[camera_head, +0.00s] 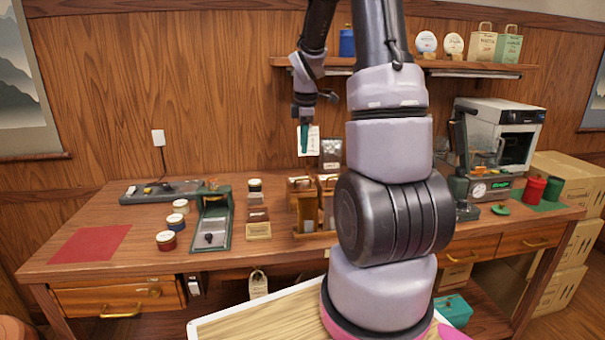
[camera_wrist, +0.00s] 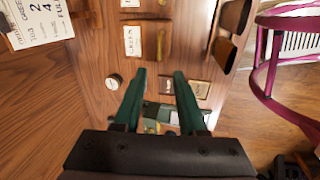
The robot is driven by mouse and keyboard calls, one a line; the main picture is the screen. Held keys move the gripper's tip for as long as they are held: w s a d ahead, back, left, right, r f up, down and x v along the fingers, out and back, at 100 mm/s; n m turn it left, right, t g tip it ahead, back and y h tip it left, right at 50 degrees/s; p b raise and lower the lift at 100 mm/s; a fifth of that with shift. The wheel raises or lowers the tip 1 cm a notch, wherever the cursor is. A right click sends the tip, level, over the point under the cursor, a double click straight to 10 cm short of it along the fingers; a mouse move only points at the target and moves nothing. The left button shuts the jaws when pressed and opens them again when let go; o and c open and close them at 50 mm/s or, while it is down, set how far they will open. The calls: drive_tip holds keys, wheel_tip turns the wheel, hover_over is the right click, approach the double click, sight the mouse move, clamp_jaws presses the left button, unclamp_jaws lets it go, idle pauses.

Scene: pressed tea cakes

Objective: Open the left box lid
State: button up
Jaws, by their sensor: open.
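Two small brown wooden boxes with light labels stand side by side at the middle of the table in the head view. The left box (camera_head: 305,213) shows just left of my arm; the right box (camera_head: 327,186) is partly hidden by it. Their lids look down, but the head view is too small to be sure. In the wrist view the left box (camera_wrist: 149,42) lies beyond my fingertips, with a bar-like handle on it. My gripper (camera_head: 303,140) hangs above the boxes, fingers pointing down. Its green fingers (camera_wrist: 160,74) are apart with nothing between them.
A red mat (camera_head: 90,244) lies far left.

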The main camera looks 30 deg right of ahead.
drive_tip(key=x, duration=0.2)
hover_over(303, 189)
drive_tip(key=shift+n, duration=0.3)
wheel_tip(303, 189, down, 10)
drive_tip(key=shift+s+r, duration=0.15)
drive_tip(key=shift+r, duration=0.05)
clamp_jaws()
idle(1.1)
